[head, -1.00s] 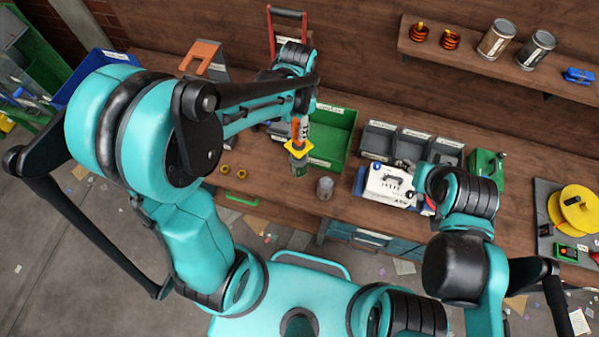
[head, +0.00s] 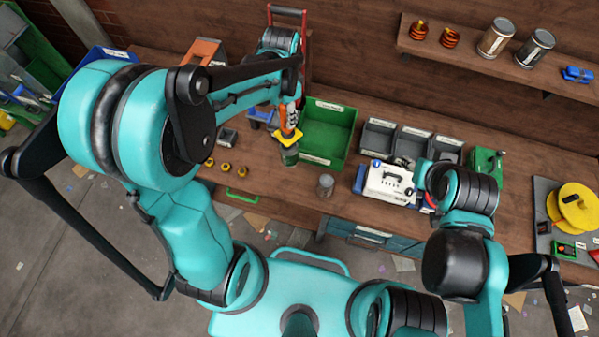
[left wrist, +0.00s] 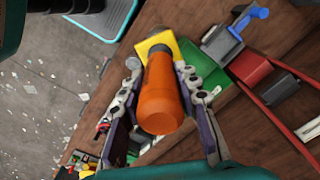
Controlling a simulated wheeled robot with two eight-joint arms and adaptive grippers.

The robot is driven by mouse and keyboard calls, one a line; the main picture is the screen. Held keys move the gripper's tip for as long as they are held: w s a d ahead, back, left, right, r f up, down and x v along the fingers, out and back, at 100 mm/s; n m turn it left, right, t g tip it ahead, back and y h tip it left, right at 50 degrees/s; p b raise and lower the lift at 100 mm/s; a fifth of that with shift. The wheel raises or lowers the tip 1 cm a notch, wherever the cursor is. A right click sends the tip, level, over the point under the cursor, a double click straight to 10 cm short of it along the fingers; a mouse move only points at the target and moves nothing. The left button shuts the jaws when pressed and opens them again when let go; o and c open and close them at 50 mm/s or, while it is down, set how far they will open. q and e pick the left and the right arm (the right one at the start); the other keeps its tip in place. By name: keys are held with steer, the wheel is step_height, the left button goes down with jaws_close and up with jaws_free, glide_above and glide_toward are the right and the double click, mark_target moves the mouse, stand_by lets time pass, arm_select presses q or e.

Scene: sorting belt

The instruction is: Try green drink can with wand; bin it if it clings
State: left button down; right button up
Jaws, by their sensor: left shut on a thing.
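My left gripper (head: 291,112) is shut on the orange handle of the wand (left wrist: 161,100), which points down and ends in a yellow square plate (head: 287,137). The green drink can (head: 289,157) hangs right under the plate and appears to touch it; the gap to the bench cannot be judged. In the left wrist view the handle lies between the two fingers, the yellow plate (left wrist: 157,45) is beyond it and the can is hidden. The green bin (head: 346,152) is just right of the wand. My right arm is at the right; its fingers are not clear.
A grey can (head: 326,185) stands on the bench right of the wand. Several yellow rings (head: 225,168) lie to the left. A white case (head: 388,187) and grey bins (head: 412,145) are to the right. A red frame (head: 302,50) stands behind my left gripper.

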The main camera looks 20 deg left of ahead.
arm_select(q)
steer(key=w+a+b, duration=0.1)
steer(key=w+a, duration=0.2)
steer(key=a, duration=0.5)
steer(key=w+a+b, duration=0.1)
steer(key=w+a, duration=0.2)
steer(key=a, duration=0.6)
steer(key=shift+d, duration=0.1)
steer(key=w+a, duration=0.4)
steer(key=a, duration=0.6)
steer(key=w+a, duration=0.3)
steer(key=a, duration=0.7)
steer(key=shift+w+a, duration=0.35)
steer(key=shift+a, duration=0.05)
